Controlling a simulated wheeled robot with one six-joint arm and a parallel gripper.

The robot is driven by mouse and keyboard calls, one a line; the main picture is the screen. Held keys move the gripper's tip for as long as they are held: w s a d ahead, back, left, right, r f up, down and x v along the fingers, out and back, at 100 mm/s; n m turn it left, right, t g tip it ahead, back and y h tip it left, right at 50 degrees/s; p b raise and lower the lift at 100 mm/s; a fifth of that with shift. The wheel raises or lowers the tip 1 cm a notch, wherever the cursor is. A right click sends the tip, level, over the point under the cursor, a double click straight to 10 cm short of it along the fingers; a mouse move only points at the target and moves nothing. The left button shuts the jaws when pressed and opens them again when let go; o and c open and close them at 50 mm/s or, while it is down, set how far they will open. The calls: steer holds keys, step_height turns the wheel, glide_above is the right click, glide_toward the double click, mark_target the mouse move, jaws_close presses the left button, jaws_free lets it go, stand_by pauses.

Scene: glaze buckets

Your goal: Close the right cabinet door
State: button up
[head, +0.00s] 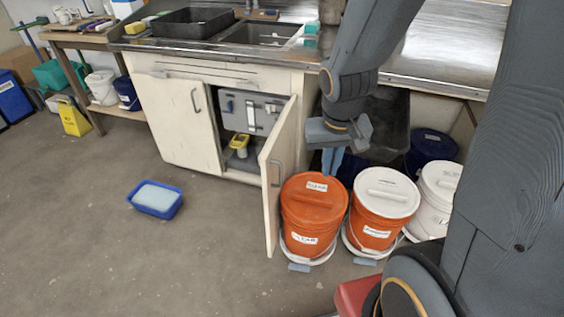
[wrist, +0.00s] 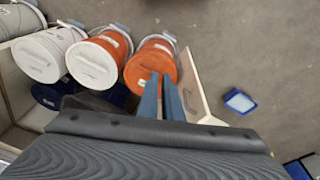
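The right cabinet door (head: 283,165) is cream with a metal handle (head: 275,173). It stands wide open, swung out into the room from the cabinet under the sink. In the wrist view the door (wrist: 197,88) shows as a pale panel just right of my fingers. My gripper (head: 331,172) points down to the right of the door, above and behind the orange bucket. In the wrist view my gripper (wrist: 161,76) has a narrow gap between its fingers and holds nothing. I cannot tell whether it touches the door.
The lidded orange bucket (head: 315,220) stands close beside the door's right side. A white-lidded orange bucket (head: 380,212) and a white bucket (head: 437,195) stand further right. The left cabinet door (head: 176,120) is closed. A blue tub (head: 155,199) lies on open floor at left.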

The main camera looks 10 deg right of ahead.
steer(key=w+f+t, duration=0.1)
steer(key=w, duration=0.2)
steer(key=w+d+f+m+t+p, duration=0.1)
steer(key=w, duration=0.2)
steer(key=w+f+t+y+p, duration=0.1)
steer(key=w, duration=0.2)
steer(key=shift+w+d+f+m, duration=0.15)
steer(key=shift+w+d+m, duration=0.05)
steer(key=shift+w+m, duration=0.1)
jaws_close()
steer(key=w+a+f+m+t+y+p, duration=0.1)
steer(key=w+a+f+y+p, duration=0.1)
steer(key=w+a+f, duration=0.7)
steer(key=shift+w+f+t+y+p, duration=0.5)
steer(key=shift+w+f, duration=0.3)
steer(key=shift+w, duration=0.6)
steer(key=shift+a, duration=0.1)
